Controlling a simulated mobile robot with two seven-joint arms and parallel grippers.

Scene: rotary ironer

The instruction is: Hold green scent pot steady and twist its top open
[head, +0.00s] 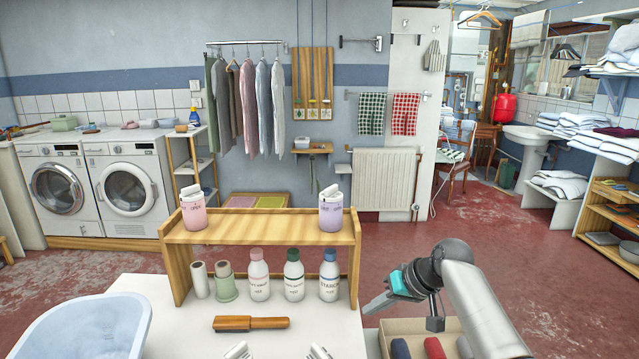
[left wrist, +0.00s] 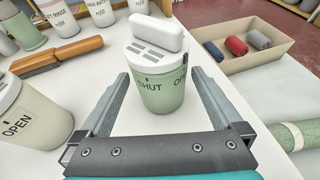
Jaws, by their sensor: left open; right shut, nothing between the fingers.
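The green scent pot (left wrist: 162,92) stands upright on the white table, with a white slotted top (left wrist: 152,55) that has a raised bar grip. Its side reads "SHUT" with "OPEN" further right. My left gripper (left wrist: 158,78) is open, with one finger on each side of the pot and gaps showing. In the head view only the white top (head: 318,351) shows at the bottom edge; the left gripper is out of that view. My right gripper (head: 375,304) is shut and empty, in the air right of the table, pointing down-left, away from the pot.
A cream pot (left wrist: 22,118) marked "OPEN" stands left of the green pot. A wooden-handled brush (head: 251,323) and a shelf (head: 262,229) with bottles lie behind. A box (left wrist: 258,62) of rolled cloths stands at right, with a green roll (left wrist: 296,136) nearer.

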